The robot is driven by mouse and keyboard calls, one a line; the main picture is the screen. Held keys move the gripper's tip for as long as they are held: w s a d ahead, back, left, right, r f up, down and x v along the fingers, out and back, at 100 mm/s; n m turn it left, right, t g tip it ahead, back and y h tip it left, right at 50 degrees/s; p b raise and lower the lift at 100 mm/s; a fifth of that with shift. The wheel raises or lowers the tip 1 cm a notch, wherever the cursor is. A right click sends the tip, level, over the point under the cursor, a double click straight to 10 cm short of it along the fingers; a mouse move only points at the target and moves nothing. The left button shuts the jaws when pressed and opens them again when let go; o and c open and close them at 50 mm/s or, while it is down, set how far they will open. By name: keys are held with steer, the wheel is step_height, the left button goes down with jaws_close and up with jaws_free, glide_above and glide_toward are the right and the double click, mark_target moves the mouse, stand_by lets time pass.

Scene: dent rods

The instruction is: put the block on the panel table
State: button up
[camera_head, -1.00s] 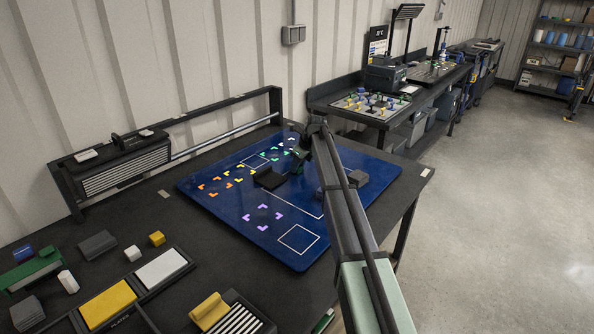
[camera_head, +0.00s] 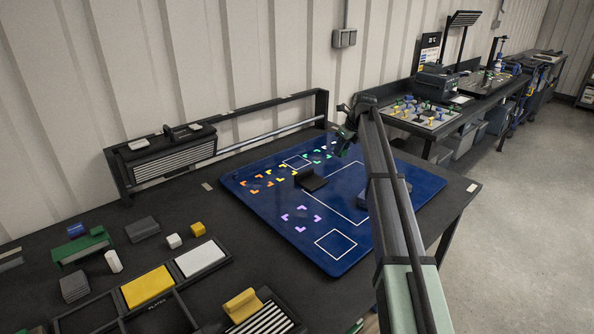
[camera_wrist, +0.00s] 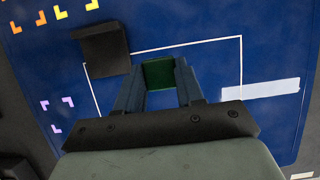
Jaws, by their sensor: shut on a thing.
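My gripper (camera_wrist: 158,88) is shut on a green block (camera_wrist: 158,73), which shows between its two fingers in the wrist view. In the head view my gripper (camera_head: 345,133) is at the back part of the blue panel (camera_head: 345,248), apparently raised above it. The green block is small and partly hidden by my arm there. The blue panel lies on the dark table (camera_head: 200,290) and carries white outlines and coloured corner marks. A dark block (camera_head: 311,180) sits on the panel near the large white outline; it also shows left of my fingers in the wrist view (camera_wrist: 103,48).
A rack (camera_head: 175,158) stands along the wall behind the panel. Yellow, white, grey and green pieces lie at the front left, with a tray holding a yellow plate (camera_head: 147,287) and a white plate (camera_head: 201,258). My arm hides the panel's right part. Another bench (camera_head: 470,110) stands beyond.

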steer(key=shift+r, duration=0.35)
steer(key=s+a+n, duration=0.1)
steer(key=s+a, duration=0.1)
steer(key=a, duration=0.9)
steer(key=s+a+n, duration=0.2)
steer(key=a, duration=0.9)
steer(key=s+a+n+g, duration=0.1)
steer(key=s+a, duration=0.5)
steer(key=a, duration=0.3)
steer(key=s+a+n+g+y, duration=0.1)
steer(key=s+a, duration=0.5)
steer(key=a, duration=0.3)
steer(key=s+a+n, duration=0.2)
steer(key=s+a, duration=0.4)
steer(key=a, duration=0.3)
steer(key=s+a+f+n+g, duration=0.1)
steer(key=s+a, duration=0.4)
steer(key=s, duration=0.4)
steer(key=s+a+n+g, duration=0.1)
steer(key=s+a+n, duration=0.1)
steer(key=s+a, duration=0.45)
steer(key=shift+s+d+f+n+g, duration=0.15)
steer(key=shift+s+d+f+n, duration=0.6)
steer(key=shift+f, duration=1.1)
steer(key=shift+s+d+f+n+g, duration=0.2)
steer(key=shift+s+d+f+n, duration=0.3)
steer(key=shift+s+f, duration=0.9)
steer(key=shift+s+d+f+n+g, duration=0.15)
steer(key=shift+s+d+f+n, duration=0.4)
steer(key=shift+f, duration=1.7)
